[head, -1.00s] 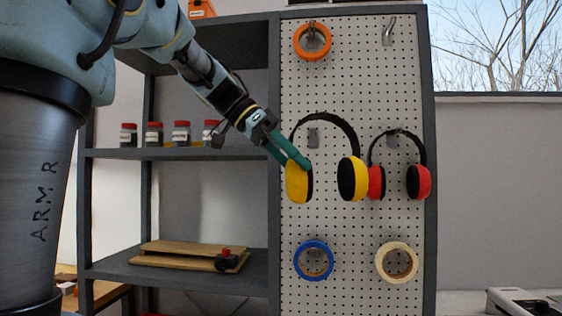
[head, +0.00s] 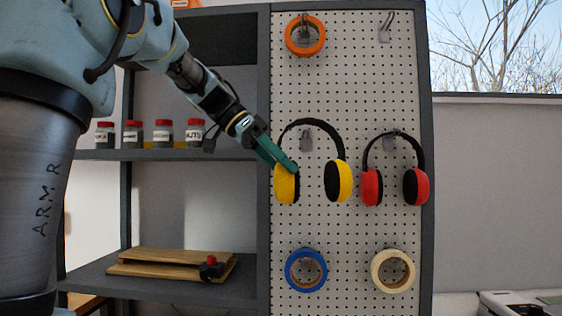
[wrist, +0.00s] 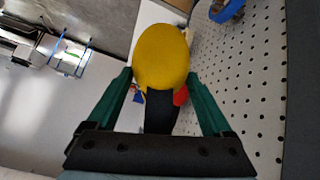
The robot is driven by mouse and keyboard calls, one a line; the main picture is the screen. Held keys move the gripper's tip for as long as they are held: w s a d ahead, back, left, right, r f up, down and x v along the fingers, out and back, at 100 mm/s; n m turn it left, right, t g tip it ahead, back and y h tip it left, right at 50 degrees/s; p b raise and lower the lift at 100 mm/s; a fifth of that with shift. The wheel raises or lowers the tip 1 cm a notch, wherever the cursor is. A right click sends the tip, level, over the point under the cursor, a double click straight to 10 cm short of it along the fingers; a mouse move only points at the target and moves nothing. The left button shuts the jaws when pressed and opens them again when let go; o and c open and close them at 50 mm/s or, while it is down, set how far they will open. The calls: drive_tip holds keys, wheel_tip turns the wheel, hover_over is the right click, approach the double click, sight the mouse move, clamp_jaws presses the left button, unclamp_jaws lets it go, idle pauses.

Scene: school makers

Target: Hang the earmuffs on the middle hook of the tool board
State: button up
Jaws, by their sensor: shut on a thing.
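The yellow and black earmuffs (head: 344,181) hang upright from my gripper (head: 292,168) in front of the pegboard (head: 350,235). My gripper is shut on their left cup, and the wrist view shows this yellow cup (wrist: 162,55) between the two green fingers. The black headband (head: 314,123) arches just above the grey middle-left hook (head: 306,144). The hook shows under the arch; I cannot tell whether the band is over it or still in front of it. The right cup hangs free.
Red earmuffs (head: 416,187) hang close by on the right on their own hook. Orange tape (head: 291,37) is above; blue tape (head: 291,270) and cream tape (head: 378,272) are below. The top-right hook (head: 385,30) is empty. Shelves with jars (head: 163,135) stand left.

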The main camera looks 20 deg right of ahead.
drive_tip(key=w+d+f+p, duration=0.1)
drive_tip(key=w+d+p, duration=0.2)
drive_tip(key=w, duration=0.4)
drive_tip(key=shift+f+p, duration=0.3)
drive_tip(key=shift+p, duration=0.05)
idle(0.5)
drive_tip(key=shift+d, duration=0.1)
idle(0.5)
drive_tip(key=o, duration=1.5)
drive_tip(key=shift+o, duration=0.2)
